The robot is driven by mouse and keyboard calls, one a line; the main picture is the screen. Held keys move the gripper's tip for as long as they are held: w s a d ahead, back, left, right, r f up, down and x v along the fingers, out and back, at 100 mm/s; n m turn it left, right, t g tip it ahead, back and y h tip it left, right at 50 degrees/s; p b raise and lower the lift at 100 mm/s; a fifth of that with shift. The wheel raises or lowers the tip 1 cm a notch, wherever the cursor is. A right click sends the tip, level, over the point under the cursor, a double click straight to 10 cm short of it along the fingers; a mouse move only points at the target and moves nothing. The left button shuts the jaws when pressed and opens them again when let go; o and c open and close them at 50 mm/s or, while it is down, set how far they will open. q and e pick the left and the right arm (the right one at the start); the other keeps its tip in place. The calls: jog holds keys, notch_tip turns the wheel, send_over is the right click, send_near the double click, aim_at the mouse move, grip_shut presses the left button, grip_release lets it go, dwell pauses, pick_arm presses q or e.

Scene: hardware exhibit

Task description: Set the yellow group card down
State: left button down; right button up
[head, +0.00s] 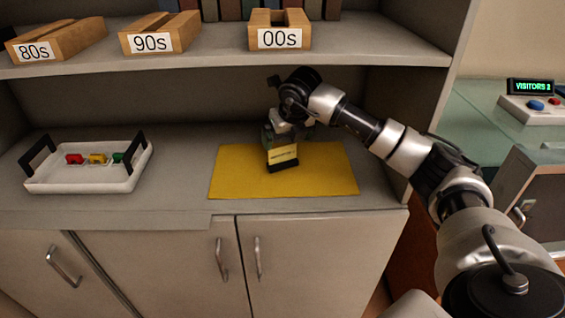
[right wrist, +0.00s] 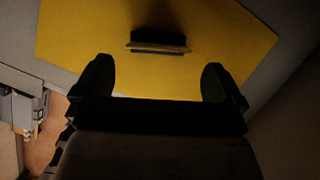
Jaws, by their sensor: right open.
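The yellow group card (head: 283,155) stands upright in a dark base on the yellow mat (head: 330,172) on the counter. In the right wrist view the card (right wrist: 158,46) shows edge-on as a thin strip on the mat. My right gripper (head: 282,138) is directly behind and above the card in the head view. Its two dark fingers are spread wide in the right wrist view (right wrist: 157,82), with nothing between them; the card is ahead of the fingertips, apart from them. My left gripper is not in view.
A white tray (head: 85,181) with black handles and small red, yellow and green pieces sits at the left. A shelf (head: 220,52) with labelled wooden boxes (head: 280,30) overhangs the counter. A cabinet side wall closes the right. Bare counter lies between tray and mat.

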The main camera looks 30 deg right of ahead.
aim_at(283, 150)
jog(key=x, duration=0.2)
jog(key=shift+w+f, duration=0.2)
jog(key=shift+f, duration=0.15)
jog(key=x, duration=0.3)
jog(key=p+x, duration=0.1)
jog(key=x, duration=0.1)
jog(key=shift+f, duration=0.45)
jog(key=shift+s, duration=0.1)
jog(key=c, duration=0.7)
jog(key=shift+r, duration=0.1)
